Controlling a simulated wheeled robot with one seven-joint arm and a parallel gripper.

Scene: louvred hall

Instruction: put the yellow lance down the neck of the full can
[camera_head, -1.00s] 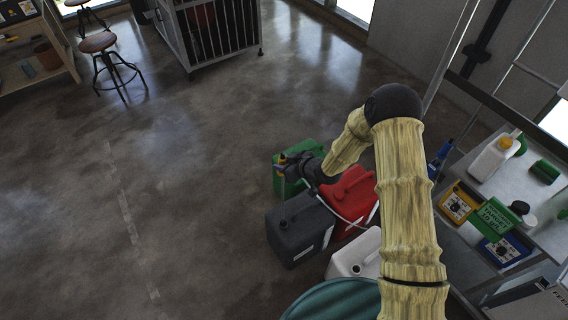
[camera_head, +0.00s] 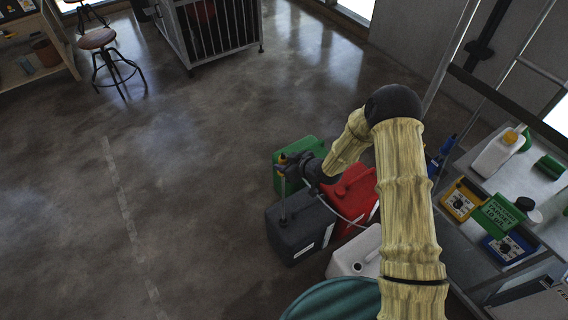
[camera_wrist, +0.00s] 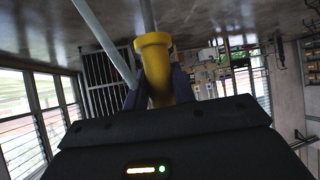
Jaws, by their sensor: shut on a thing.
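The yellow lance (camera_head: 282,159) has a yellow head and a thin grey rod. My gripper (camera_head: 286,168) is shut on it just below the head, and the rod hangs nearly upright. The wrist view shows the yellow head (camera_wrist: 155,68) between my dark fingers (camera_wrist: 157,92). The rod's lower end meets the top of the dark grey can (camera_head: 310,236) near its left side; I cannot tell whether it is in the neck or in front of it. Behind stand a green can (camera_head: 284,184) and a red can (camera_head: 358,190); a white can (camera_head: 350,262) is nearer. None visibly shows which is full.
A bench (camera_head: 546,232) at right holds a white jug (camera_head: 494,155), a green sign (camera_head: 497,213), and yellow (camera_head: 461,200) and blue (camera_head: 509,248) boxes. A teal round thing (camera_head: 338,302) is at the bottom. The floor at left is clear.

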